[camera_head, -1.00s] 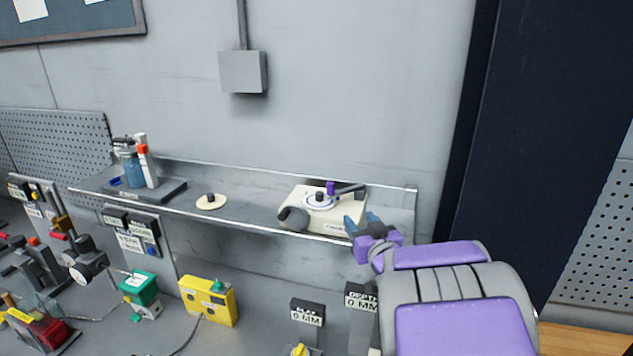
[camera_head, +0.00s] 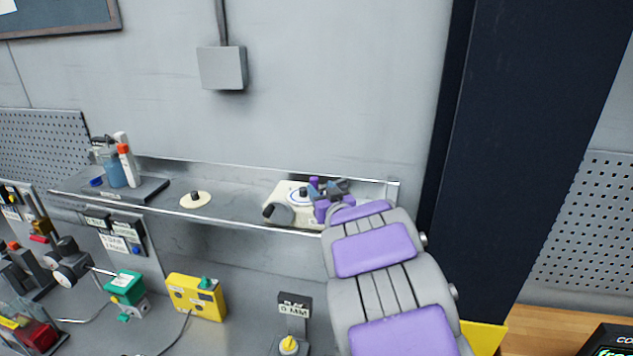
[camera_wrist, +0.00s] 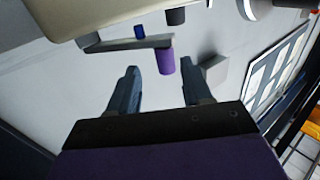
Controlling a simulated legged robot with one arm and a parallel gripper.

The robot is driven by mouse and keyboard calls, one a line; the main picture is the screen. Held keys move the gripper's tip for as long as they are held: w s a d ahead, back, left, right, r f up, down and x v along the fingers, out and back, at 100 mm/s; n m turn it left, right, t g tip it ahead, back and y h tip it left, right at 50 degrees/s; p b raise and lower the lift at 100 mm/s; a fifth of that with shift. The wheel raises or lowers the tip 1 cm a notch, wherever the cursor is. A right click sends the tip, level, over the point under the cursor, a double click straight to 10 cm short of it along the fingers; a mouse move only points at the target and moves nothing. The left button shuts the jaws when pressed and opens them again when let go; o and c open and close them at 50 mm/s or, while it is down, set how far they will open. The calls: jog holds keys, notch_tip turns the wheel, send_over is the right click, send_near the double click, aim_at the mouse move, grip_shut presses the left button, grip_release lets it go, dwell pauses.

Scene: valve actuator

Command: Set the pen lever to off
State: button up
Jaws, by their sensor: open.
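A cream device (camera_head: 280,195) with a dark grey knob at its front left sits on the metal shelf. Its lever carries a purple handle (camera_head: 314,184), seen beside my fingers. In the wrist view the device (camera_wrist: 95,15) shows along the top, with a dark lever bar (camera_wrist: 125,44) and the purple handle (camera_wrist: 166,62) sticking out from it. My gripper (camera_head: 331,187) is open at the right of the device. I cannot tell contact. The device's right side is hidden behind my gripper.
A cream disc with a dark knob (camera_head: 195,199) and a bottle stand (camera_head: 140,190) are farther left on the shelf. The shelf's front lip (camera_head: 230,223) runs below the device. A yellow box (camera_head: 196,298) and a green device (camera_head: 125,287) stand below.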

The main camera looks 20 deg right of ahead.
aim_at(316, 185)
jog(key=w, duration=0.2)
jog(key=w+a, duration=0.1)
jog(key=w, duration=0.1)
jog(key=shift+w+a+r, duration=0.1)
jog(key=shift+a, duration=0.05)
jog(key=shift+w+d, duration=0.2)
jog(key=shift+w, duration=0.1)
jog(key=shift+d, duration=0.4)
jog(key=shift+a, duration=0.3)
jog(key=c, duration=0.5)
grip_shut()
